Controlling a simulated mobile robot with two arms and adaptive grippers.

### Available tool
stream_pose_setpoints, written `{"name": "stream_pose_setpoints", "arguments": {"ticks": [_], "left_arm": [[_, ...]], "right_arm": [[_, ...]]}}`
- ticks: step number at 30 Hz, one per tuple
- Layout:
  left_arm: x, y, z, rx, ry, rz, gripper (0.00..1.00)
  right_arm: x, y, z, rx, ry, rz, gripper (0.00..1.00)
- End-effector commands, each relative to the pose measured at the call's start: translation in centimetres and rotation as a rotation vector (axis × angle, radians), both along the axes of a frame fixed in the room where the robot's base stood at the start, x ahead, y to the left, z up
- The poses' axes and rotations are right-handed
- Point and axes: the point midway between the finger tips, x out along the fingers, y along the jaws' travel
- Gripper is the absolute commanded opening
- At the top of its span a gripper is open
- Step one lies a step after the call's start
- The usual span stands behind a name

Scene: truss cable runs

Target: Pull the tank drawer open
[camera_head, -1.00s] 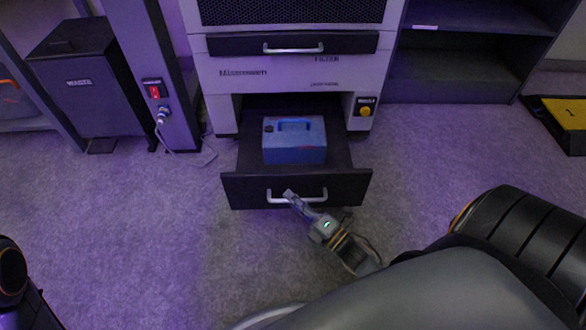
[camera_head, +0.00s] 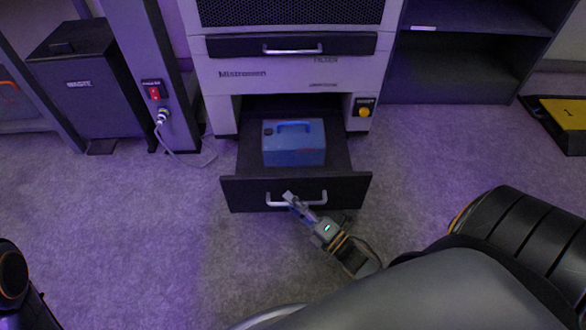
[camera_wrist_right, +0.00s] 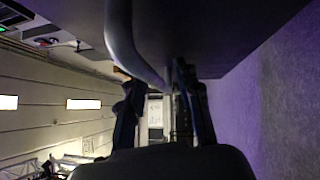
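The tank drawer (camera_head: 345,190) is the low dark drawer under the machine, and it stands well out from the cabinet. A blue tank (camera_head: 293,150) with a top handle sits upright inside it. The drawer's silver bar handle (camera_head: 314,202) is on its front; the handle also shows close up in the right wrist view (camera_wrist_right: 122,40). My right gripper (camera_head: 290,197) is at the left part of the handle, its fingers (camera_wrist_right: 163,95) on both sides of the bar, shut on it. My left gripper is out of view; only a piece of that arm shows at the lower left.
A second, shut drawer (camera_head: 290,44) with a silver handle is higher on the machine. A grey waste bin (camera_head: 80,90) and a post with a red switch (camera_head: 154,92) stand left. A yellow-topped floor platform (camera_head: 565,113) lies right. Carpet before the drawer is clear.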

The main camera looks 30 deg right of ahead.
Motion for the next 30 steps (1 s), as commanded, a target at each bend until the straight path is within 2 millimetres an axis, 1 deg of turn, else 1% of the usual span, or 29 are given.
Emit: {"name": "stream_pose_setpoints", "arguments": {"ticks": [5,12,15,18,21,24,30], "left_arm": [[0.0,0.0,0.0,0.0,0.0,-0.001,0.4],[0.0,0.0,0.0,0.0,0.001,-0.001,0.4],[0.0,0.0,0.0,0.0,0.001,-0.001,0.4],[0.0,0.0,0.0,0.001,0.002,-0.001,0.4],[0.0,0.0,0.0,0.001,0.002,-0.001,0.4],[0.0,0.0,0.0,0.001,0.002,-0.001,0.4],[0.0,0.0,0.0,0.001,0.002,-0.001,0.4]], "right_arm": [[-2.2,-0.6,-0.4,-0.001,0.005,-0.002,0.34],[-7.2,-1.8,-1.2,-0.002,0.007,-0.001,0.34],[-9.0,-2.3,-1.4,0.0,0.005,-0.002,0.34],[-10.3,-2.6,-1.6,0.0,0.004,-0.001,0.34],[-11.1,-2.8,-1.7,0.0,0.003,-0.001,0.34],[-11.4,-2.8,-1.7,0.0,0.001,0.0,0.34],[-11.5,-2.9,-1.7,0.0,0.001,0.0,0.34]]}}
